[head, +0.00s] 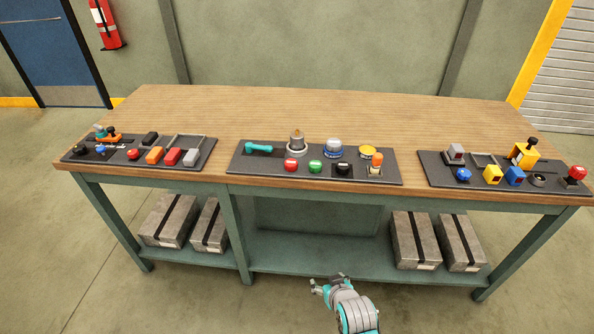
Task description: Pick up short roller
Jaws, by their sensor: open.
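My gripper (329,283) is open and empty in the head view, low in front of the table and well apart from everything on it. I cannot pick out a short roller for certain; the small parts are too small to tell. The dark middle panel holds a teal handle (258,147), a grey metal knob (297,142), a blue and white dial (334,148), a yellow disc (367,151) and an upright orange-topped piece (376,164). The left panel (118,158) and right panel (435,180) hold other small coloured parts.
The wooden table (320,108) is bare behind the panels. Grey boxes with dark straps stand on the lower shelf (310,252), at left (167,221) and right (415,240). A red fire extinguisher (106,25) hangs on the back wall. The floor in front is clear.

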